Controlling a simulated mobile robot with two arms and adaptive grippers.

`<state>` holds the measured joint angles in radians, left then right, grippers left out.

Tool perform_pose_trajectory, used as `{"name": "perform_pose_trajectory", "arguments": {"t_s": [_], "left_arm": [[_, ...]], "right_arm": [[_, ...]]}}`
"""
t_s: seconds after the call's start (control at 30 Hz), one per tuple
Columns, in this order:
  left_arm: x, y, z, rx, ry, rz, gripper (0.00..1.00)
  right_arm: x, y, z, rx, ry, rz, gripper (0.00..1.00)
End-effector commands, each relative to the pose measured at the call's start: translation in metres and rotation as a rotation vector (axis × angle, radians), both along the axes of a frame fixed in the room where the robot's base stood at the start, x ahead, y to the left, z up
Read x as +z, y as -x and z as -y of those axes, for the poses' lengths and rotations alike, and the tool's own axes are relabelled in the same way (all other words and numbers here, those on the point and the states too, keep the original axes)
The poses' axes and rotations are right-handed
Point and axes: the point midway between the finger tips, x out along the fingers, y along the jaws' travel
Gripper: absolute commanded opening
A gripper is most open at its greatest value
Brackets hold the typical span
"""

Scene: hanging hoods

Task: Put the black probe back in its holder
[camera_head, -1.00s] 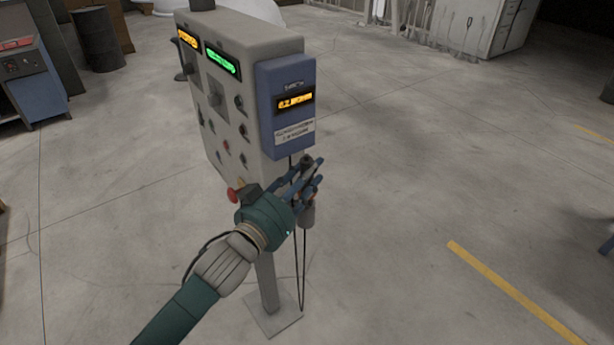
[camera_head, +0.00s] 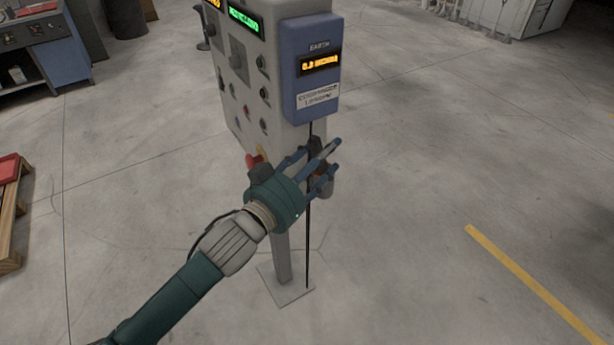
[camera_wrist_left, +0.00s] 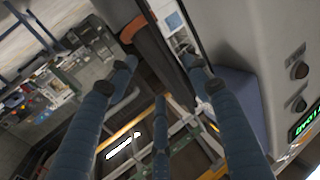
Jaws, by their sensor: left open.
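My left gripper (camera_head: 322,166) is open in front of the grey control post, just below the blue earth unit (camera_head: 311,70). Its spread blue fingers also show in the left wrist view (camera_wrist_left: 155,105). A grey cylindrical holder (camera_head: 328,187) on the post's side is partly behind the fingers. A dark piece, seemingly the black probe (camera_head: 317,146), shows among the fingers above the holder, mostly hidden. I cannot tell whether it is seated. In the wrist view a dark cylinder with a brown edge (camera_wrist_left: 152,42) lies beyond the fingers. My right gripper is out of view.
A black cable (camera_head: 309,235) hangs from the blue unit down to the post's base plate (camera_head: 287,291). A red button (camera_head: 253,160) sticks out close to my left wrist. A wooden pallet (camera_head: 14,215) stands at the left.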

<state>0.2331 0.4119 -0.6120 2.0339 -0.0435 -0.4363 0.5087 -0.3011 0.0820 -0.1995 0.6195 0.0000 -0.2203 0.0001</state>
Motion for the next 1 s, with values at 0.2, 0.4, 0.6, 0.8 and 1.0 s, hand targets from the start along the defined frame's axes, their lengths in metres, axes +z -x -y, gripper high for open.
{"name": "perform_pose_trajectory", "arguments": {"t_s": [0.2, 0.4, 0.6, 0.8, 1.0], "left_arm": [[-0.007, 0.043, -0.022, 0.000, -0.001, 0.000, 0.50], [-0.005, 0.066, -0.035, 0.001, 0.000, 0.000, 0.50], [-0.002, 0.072, -0.039, 0.001, 0.000, 0.002, 0.50], [-0.008, 0.069, -0.041, 0.007, -0.004, -0.007, 0.50], [-0.109, 0.031, -0.075, 0.111, -0.076, -0.142, 0.50]], "right_arm": [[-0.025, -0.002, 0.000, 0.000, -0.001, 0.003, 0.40], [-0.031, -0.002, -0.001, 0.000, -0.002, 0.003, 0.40], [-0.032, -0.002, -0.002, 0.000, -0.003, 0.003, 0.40], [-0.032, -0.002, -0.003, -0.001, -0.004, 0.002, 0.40], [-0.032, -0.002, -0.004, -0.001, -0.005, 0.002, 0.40]]}}
